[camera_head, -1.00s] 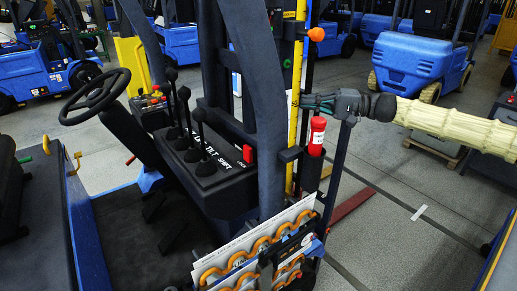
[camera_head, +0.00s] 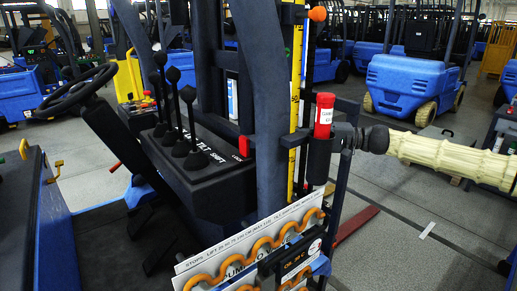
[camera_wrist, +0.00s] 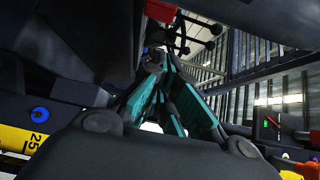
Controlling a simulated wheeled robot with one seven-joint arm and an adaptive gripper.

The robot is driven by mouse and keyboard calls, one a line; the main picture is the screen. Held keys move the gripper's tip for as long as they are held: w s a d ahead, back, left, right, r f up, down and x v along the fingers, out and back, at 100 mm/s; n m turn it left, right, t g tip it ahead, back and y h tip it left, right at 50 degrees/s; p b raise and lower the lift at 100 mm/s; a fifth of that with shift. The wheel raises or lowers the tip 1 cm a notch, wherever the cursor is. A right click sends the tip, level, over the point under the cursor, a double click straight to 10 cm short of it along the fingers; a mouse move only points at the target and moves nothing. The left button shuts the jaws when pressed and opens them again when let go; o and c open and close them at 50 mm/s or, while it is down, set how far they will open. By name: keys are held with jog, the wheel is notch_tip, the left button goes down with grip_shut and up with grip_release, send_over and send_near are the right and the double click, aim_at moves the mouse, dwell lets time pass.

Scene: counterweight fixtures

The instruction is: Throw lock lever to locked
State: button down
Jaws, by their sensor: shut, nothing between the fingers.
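A small red lever (camera_head: 244,146) stands upright at the right end of the black console (camera_head: 200,180), beside white lettering too small to read surely; I take it for the lock lever. A red part (camera_wrist: 161,10) at the top of the wrist view may be the same lever; I cannot tell. My gripper (camera_wrist: 168,88) shows teal-padded fingers close together, shut and empty. In the head view my wrist (camera_head: 345,136) reaches in from the right, behind the red cylinder and post. The fingertips are hidden there. The gripper is right of the lever, with no visible contact.
A thick dark pillar (camera_head: 262,110), a yellow ruled strip (camera_head: 297,100) and a red cylinder (camera_head: 324,115) in a holder stand between lever and wrist. Several black-knobbed levers (camera_head: 190,125) stand left. A document rack (camera_head: 265,250) is below.

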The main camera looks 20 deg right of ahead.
aim_at(244, 146)
dwell(0.4)
jog(key=s+a+p+x, duration=0.1)
jog(key=s+p+x, duration=0.1)
jog(key=x, duration=1.1)
jog(key=shift+s+p, duration=0.35)
jog(key=shift+p, duration=0.45)
